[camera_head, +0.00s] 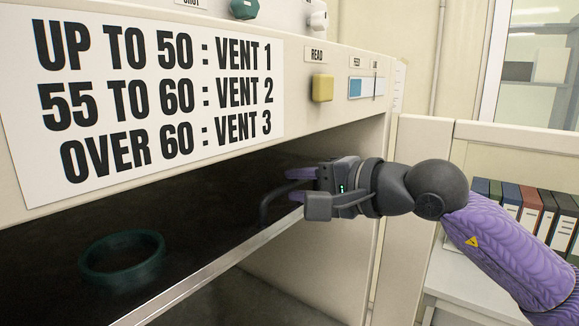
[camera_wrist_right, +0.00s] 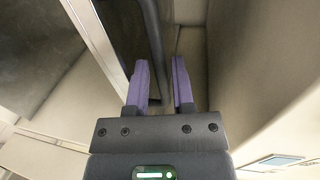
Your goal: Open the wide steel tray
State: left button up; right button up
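The wide steel tray (camera_head: 205,225) is a dark, flat surface inside the wide opening of the cream cabinet. A bright metal edge (camera_head: 225,262) runs along its front. A dark curved handle (camera_head: 267,207) shows near its right end; a dark bar, probably this handle, also shows in the right wrist view (camera_wrist_right: 152,35). My right gripper (camera_head: 295,187) is at that end, with its purple fingers pointing left. In the right wrist view its fingers (camera_wrist_right: 160,78) are apart, with the bar running between or just beyond them. Contact cannot be told. My left gripper is not in view.
A dark green ring (camera_head: 122,255) lies on the tray at the left. Above the opening are a vent sign (camera_head: 160,95), a yellow button (camera_head: 322,88) and a small blue-and-white panel (camera_head: 367,87). Several binders (camera_head: 530,210) stand at the right behind my arm.

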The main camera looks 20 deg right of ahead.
jog(key=shift+x, duration=0.85)
grip_shut()
jog(key=shift+f, duration=0.1)
dwell(0.7)
